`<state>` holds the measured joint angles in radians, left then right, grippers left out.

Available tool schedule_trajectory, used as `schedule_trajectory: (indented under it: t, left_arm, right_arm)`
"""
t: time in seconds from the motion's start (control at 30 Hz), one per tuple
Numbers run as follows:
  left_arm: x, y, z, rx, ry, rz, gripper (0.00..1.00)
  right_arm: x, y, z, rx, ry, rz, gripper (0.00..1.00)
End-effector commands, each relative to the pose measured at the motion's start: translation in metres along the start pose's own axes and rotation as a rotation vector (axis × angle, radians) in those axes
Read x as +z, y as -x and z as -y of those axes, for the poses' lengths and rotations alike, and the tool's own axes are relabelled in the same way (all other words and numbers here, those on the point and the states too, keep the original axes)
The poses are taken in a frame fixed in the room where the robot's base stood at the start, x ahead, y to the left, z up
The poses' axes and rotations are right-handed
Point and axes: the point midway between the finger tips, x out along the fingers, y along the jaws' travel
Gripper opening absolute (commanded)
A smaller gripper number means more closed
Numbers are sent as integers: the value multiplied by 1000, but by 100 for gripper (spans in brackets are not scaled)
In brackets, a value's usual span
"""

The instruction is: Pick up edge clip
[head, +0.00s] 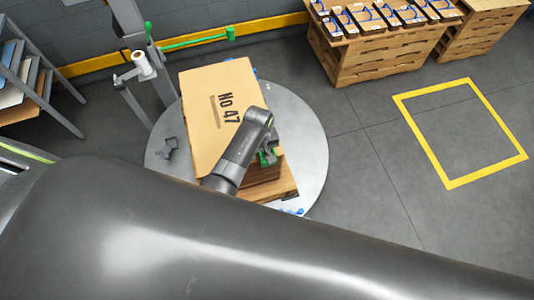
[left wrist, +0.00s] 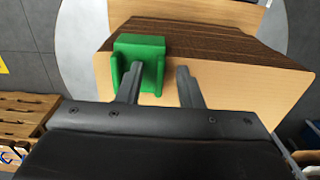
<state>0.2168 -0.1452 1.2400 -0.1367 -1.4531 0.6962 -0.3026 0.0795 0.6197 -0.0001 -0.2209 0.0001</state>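A green edge clip (left wrist: 140,58) sits at the edge of a stack of brown sheets in the left wrist view. It also shows as a small green piece (head: 266,157) beside the stack in the head view, partly covered by my arm. My left gripper (left wrist: 160,88) is open, its two dark fingers apart. The left finger overlaps the clip in the picture, and the right finger is to the right of it. Whether a finger touches the clip cannot be told. The stack's top sheet (head: 207,100) reads "No 47". My right gripper is not in view.
The stack stands on a round grey turntable (head: 310,150). A dark grey object (head: 170,148) lies on its left part. A post with a white roll (head: 142,65) and a green bar (head: 195,40) stand behind. Wooden pallets (head: 375,60) are at the back right. The yellow-outlined floor square (head: 450,130) is empty.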

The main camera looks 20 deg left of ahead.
Motion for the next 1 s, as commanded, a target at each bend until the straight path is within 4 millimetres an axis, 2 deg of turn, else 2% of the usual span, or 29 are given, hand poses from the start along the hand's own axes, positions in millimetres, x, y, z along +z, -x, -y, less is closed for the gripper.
schedule_trajectory:
  t: [0.03, 0.3, 0.73, 1.0]
  left_arm:
    - [0, 0, 0, 0, 0, 0, 33]
    - [0, 0, 0, 0, 0, -1, 0]
    - [0, 4, 0, 1, 0, -2, 0]
    - [0, 26, 0, 1, 0, -3, 0]
  right_arm:
    - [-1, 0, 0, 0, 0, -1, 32]
    - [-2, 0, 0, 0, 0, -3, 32]
    - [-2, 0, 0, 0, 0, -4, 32]
    - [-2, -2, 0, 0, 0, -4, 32]
